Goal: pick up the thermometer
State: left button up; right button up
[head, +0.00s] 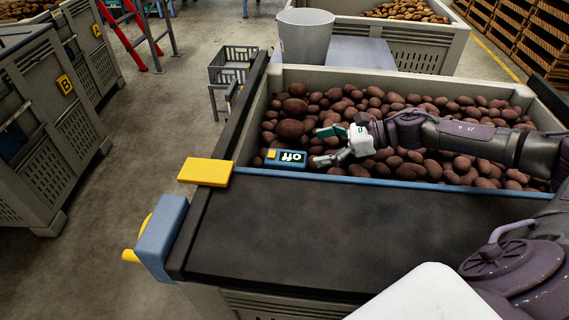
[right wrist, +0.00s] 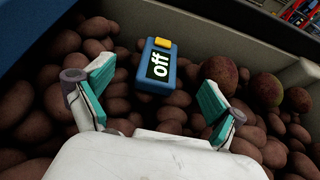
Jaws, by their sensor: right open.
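The thermometer is a small blue device (head: 287,158) with a yellow button and a dark display reading "off". It lies on the potatoes at the near left of the crate, by the blue edge strip. In the right wrist view the thermometer (right wrist: 157,66) lies ahead of the fingers, roughly centred between them. My right gripper (head: 321,146) is open and empty, just right of the thermometer in the head view. Its teal-padded fingers (right wrist: 153,92) are spread wide and do not appear to touch it. My left gripper is out of view.
The potato crate (head: 400,76) has raised walls around the potatoes (head: 440,105). A dark belt surface (head: 300,225) with a yellow block (head: 205,172) lies in front. A grey bucket (head: 305,38) stands behind. Crates (head: 45,120) stand at left; the floor between is mostly clear.

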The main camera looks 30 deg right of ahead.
aim_at(276, 154)
jog(key=p+x, duration=0.2)
jog(key=x, duration=0.5)
jog(key=shift+w+a, duration=0.25)
jog(key=shift+w, duration=0.05)
jog(key=shift+w+a, duration=0.15)
jog(key=shift+a, duration=0.05)
jog(key=p+x, duration=0.1)
jog(key=x, duration=0.2)
jog(key=shift+w+a+f+p, duration=0.1)
jog(key=shift+w+f+p, duration=0.05)
jog(key=shift+w+p, duration=0.25)
jog(key=shift+w+a+f, duration=0.25)
jog(key=shift+a+f, duration=0.05)
jog(key=c, duration=1.3)
jog(key=shift+r, duration=0.1)
